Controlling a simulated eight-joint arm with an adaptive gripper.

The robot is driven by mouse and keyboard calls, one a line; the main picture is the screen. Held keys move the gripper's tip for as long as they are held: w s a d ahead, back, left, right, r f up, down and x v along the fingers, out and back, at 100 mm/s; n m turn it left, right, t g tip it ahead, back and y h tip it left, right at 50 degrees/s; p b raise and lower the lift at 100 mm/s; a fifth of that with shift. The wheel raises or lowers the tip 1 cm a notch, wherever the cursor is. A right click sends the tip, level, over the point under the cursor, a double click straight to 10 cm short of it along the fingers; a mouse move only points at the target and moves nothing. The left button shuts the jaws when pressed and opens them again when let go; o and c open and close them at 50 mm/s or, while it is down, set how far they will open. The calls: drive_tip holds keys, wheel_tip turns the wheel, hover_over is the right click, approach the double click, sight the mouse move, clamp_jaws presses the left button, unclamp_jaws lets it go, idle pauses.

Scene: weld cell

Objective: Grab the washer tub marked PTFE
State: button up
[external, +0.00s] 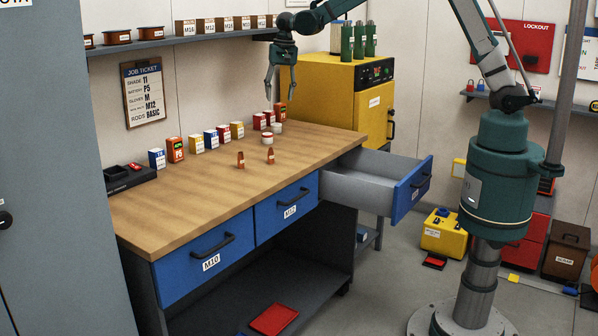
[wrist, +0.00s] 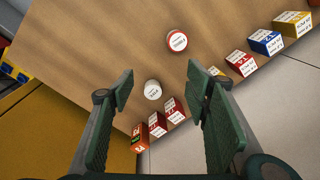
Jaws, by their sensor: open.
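Two round tubs stand near the far right end of the bench. One has a white lid and a red band (external: 267,138); it also shows in the wrist view (wrist: 177,41). The other is whiter (external: 276,128) and appears in the wrist view (wrist: 152,90) between my fingers, below them. Both lids carry small print that I cannot read, so I cannot tell which is PTFE. My gripper (external: 279,88) is open and empty, pointing down above the back of the bench; its two fingers frame the wrist view (wrist: 160,88).
Red boxes (wrist: 173,106) and an orange battery-like block (wrist: 140,134) stand close to the whiter tub. An open drawer (external: 375,185) juts out right. A yellow cabinet (external: 340,100) stands behind the bench.

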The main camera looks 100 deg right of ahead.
sight(276, 124)
drive_tip(key=d+f+m, duration=0.1)
drive_tip(key=d+f, duration=0.2)
drive_tip(key=d, duration=0.1)
drive_tip(key=d+f+m+p, duration=0.1)
drive_tip(key=d+f, duration=0.1)
drive_tip(key=d, duration=0.1)
drive_tip(key=d+f+m, duration=0.1)
drive_tip(key=d+f, duration=0.2)
drive_tip(key=d, duration=0.1)
drive_tip(key=shift+s+d+f+g+y+p, duration=0.1)
drive_tip(key=shift+d+f+g+y+p, duration=0.2)
drive_tip(key=shift+d+f+g+p, duration=0.1)
drive_tip(key=shift+f, duration=1.2)
drive_tip(key=shift+f, duration=2.65)
drive_tip(key=c, duration=1)
